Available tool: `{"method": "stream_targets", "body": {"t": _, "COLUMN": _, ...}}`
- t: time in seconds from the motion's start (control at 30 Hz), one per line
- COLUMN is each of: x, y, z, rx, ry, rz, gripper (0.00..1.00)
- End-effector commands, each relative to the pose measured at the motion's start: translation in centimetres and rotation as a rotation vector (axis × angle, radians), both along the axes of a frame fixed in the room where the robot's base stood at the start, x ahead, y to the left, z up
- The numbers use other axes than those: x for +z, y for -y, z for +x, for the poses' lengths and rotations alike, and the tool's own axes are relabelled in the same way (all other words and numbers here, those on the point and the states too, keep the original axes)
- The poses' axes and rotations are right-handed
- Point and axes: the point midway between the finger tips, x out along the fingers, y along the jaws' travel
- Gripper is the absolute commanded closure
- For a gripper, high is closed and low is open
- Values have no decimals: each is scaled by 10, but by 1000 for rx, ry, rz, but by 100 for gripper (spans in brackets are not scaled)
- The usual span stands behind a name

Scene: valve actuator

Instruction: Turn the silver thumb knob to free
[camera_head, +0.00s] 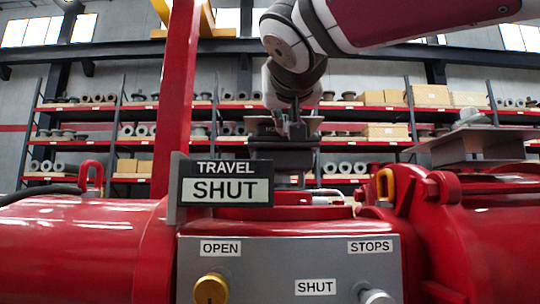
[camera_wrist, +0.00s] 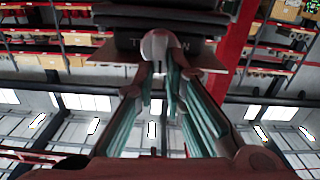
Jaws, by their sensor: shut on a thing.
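A silver, rounded knob (camera_wrist: 160,44) shows between my fingertips in the wrist view, in front of a dark housing with a partly covered label. My gripper (camera_wrist: 163,66), with teal inner pads, is shut on this knob. In the head view my gripper (camera_head: 291,128) points down at a dark block (camera_head: 275,150) on top of the red actuator, behind the TRAVEL SHUT sign (camera_head: 226,183). The knob is hidden there, and I cannot tell which way it is turned.
A grey panel (camera_head: 290,258) in front carries OPEN, SHUT and STOPS labels, a brass knob (camera_head: 210,289) and another silver fitting (camera_head: 376,297) at the bottom edge. A red post (camera_head: 176,90) rises left of my arm. Shelves (camera_head: 130,103) stand behind.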

Motion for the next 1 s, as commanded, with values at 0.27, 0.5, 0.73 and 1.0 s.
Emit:
{"method": "stream_targets", "body": {"t": 0.27, "x": -1, "y": -4, "z": 0, "rx": 1, "ry": 1, "rz": -204, "gripper": 100}}
{"method": "stream_targets", "body": {"t": 0.5, "x": -2, "y": -8, "z": 0, "rx": 1, "ry": 3, "rz": -433, "gripper": 100}}
{"method": "stream_targets", "body": {"t": 0.73, "x": -4, "y": -11, "z": 0, "rx": 1, "ry": 4, "rz": -648, "gripper": 100}}
{"method": "stream_targets", "body": {"t": 1.0, "x": -7, "y": -14, "z": 0, "rx": 1, "ry": 4, "rz": -857, "gripper": 100}}
